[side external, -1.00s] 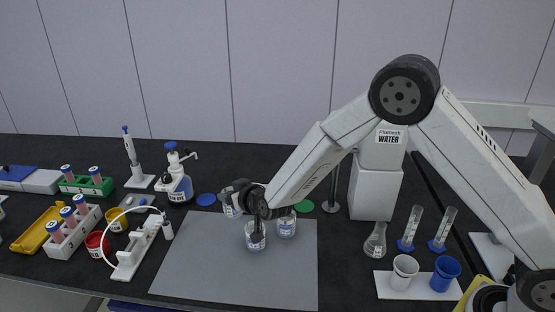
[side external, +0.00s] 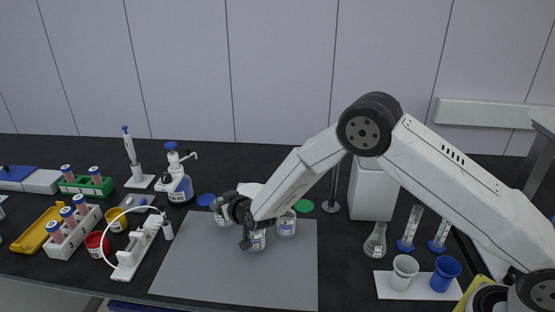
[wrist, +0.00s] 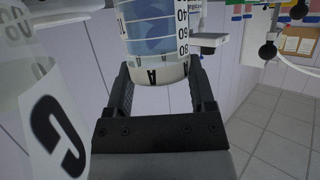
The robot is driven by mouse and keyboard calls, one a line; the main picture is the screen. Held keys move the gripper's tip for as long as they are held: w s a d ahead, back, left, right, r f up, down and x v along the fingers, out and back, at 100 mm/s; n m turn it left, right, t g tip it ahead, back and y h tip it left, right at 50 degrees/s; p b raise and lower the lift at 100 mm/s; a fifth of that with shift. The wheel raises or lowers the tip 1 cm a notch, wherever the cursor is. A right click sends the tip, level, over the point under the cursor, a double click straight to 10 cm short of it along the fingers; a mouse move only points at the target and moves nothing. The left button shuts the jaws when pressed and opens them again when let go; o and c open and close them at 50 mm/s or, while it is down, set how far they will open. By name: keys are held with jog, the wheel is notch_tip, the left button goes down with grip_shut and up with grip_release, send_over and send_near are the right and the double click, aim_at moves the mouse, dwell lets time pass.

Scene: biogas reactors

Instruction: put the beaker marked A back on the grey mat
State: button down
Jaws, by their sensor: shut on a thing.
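The beaker marked A (wrist: 158,45) is clear, with black scale numbers and some bluish liquid. It sits between the two dark fingers of my gripper (wrist: 160,78) in the wrist view, and the jaws are shut on it.
A beaker marked C (wrist: 45,110) looms at the wrist view's left. A white tubing stand (side external: 135,255) is left of the mat. The front mat is clear.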

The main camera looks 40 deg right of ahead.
jog(key=shift+f, duration=1.2)
jog(key=shift+s+f, duration=0.1)
jog(key=shift+f, duration=0.3)
